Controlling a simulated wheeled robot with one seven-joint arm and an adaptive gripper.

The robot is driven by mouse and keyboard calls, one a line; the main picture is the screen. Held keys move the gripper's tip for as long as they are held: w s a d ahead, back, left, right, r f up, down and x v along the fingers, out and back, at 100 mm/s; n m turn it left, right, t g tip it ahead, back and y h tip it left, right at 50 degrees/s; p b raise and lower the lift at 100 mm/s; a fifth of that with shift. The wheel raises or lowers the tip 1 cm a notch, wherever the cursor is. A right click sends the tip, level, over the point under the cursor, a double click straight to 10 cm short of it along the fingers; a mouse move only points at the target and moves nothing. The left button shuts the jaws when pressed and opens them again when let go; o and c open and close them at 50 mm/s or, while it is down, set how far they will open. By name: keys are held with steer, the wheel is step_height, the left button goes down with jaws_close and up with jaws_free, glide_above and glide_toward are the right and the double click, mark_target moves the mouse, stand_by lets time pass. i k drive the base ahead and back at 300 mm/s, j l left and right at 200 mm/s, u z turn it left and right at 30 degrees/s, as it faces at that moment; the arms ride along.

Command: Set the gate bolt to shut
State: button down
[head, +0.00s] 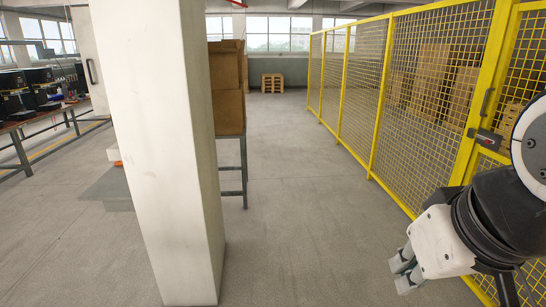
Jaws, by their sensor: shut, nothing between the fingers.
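A yellow mesh fence (398,85) runs along the right side, with a gate at its near end. A dark bolt (485,138) with a reddish mark sits on the gate's yellow post, below a dark pull handle (486,102). Part of the gate and the area right of the bolt are hidden by my arm. I cannot tell the bolt's position. My gripper (404,274) is at the lower right, left of and below the bolt, apart from it. Its fingers point left and down, shut and empty.
A thick white pillar (160,150) stands close at left centre. Behind it are stacked cardboard boxes (227,88) on a metal-legged stand. Workbenches (35,118) with machines stand at far left. A pallet stack (272,83) is at the back. The grey floor between pillar and fence is clear.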

mark_target(487, 141)
steer(key=i+z, duration=0.4)
steer(key=i, duration=0.25)
steer(key=i+j+z, duration=0.2)
steer(key=i+z, duration=0.2)
steer(key=i, duration=0.2)
steer(key=i+l+z, duration=0.3)
steer(key=i+z, duration=0.35)
steer(key=i+j+z, duration=0.15)
steer(key=i+j, duration=0.2)
steer(key=i, duration=0.15)
steer(key=i+j+z, duration=0.15)
steer(key=i+j, duration=0.25)
steer(key=i+l, duration=0.05)
steer(key=i, duration=0.05)
